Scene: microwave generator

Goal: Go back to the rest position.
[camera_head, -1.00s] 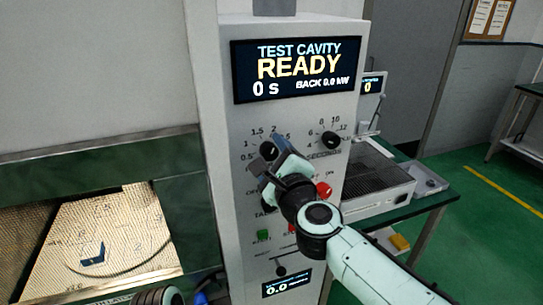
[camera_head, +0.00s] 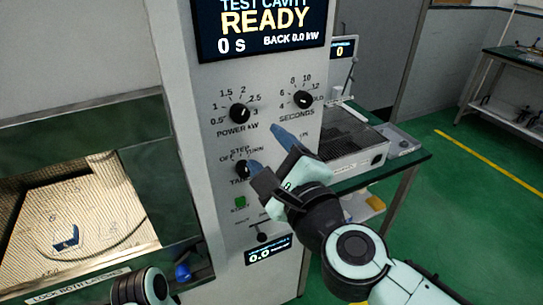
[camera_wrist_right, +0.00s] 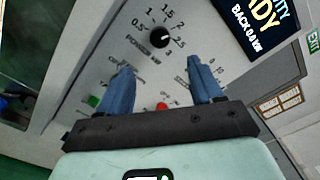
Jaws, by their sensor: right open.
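My right gripper (camera_head: 267,150) is open with two blue fingers and nothing between them. It hovers in front of the grey control panel (camera_head: 215,140), below the power knob (camera_head: 240,113) and near the step/turn knob (camera_head: 243,168). In the right wrist view, the open fingers (camera_wrist_right: 160,75) point at the panel, with the power knob (camera_wrist_right: 160,38) beyond and between them, apart from both. The seconds knob (camera_head: 303,99) is at the upper right. The display (camera_head: 262,28) reads READY, 0 s and BACK 0.0 kW. My left gripper cannot be made out.
The lit cavity (camera_head: 95,185) at left holds a small blue piece (camera_head: 67,238). A blue ball knob (camera_head: 183,271) is below it. A bench with a grey tray unit (camera_head: 350,155) stands right of the panel. Green floor (camera_head: 470,240) is open at right.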

